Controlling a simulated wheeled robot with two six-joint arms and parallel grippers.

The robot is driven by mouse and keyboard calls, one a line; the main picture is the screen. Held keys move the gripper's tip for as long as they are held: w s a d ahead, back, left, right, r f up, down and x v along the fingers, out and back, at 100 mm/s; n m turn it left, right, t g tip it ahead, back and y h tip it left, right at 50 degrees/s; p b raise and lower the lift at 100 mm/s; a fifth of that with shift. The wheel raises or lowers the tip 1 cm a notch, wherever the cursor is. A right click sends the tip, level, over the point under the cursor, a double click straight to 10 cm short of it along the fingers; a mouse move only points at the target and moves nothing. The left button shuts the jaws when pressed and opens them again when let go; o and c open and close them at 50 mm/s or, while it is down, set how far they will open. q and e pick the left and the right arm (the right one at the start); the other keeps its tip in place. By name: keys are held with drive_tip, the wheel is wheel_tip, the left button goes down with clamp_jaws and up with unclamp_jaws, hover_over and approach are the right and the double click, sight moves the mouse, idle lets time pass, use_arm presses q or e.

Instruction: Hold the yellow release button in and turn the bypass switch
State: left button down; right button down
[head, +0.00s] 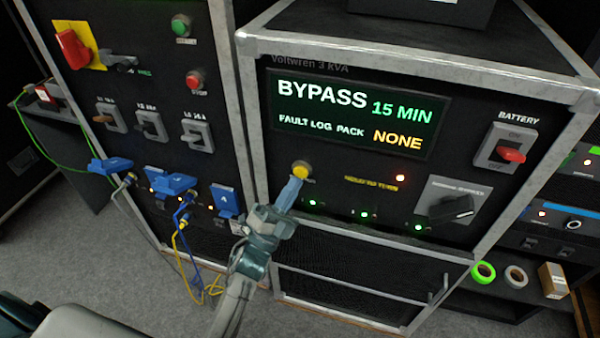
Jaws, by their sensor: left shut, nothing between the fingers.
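The yellow release button (301,170) is on the front of the black unit, below its display. My left gripper (296,183) is shut and empty. Its blue-grey fingertips are at the lower edge of the button and overlap it in the picture. I cannot tell whether they touch it or whether the button is pressed in. The bypass switch (458,209) is a black rotary knob on a grey plate at the lower right of the same front, with nothing at it. The display (355,115) reads BYPASS 15 MIN and FAULT LOG PACK NONE. My right gripper is out of view.
A red battery switch (511,155) sits above the bypass switch. The left rack has a red rotary switch (72,49), green and red buttons, and several blue plugs (167,182) with yellow and blue cables. Tape rolls (483,272) and a small box (553,280) lie on the right shelf.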

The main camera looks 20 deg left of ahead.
use_arm(q)
drive_tip(key=shift+w, duration=0.2)
drive_tip(key=shift+w, duration=0.25)
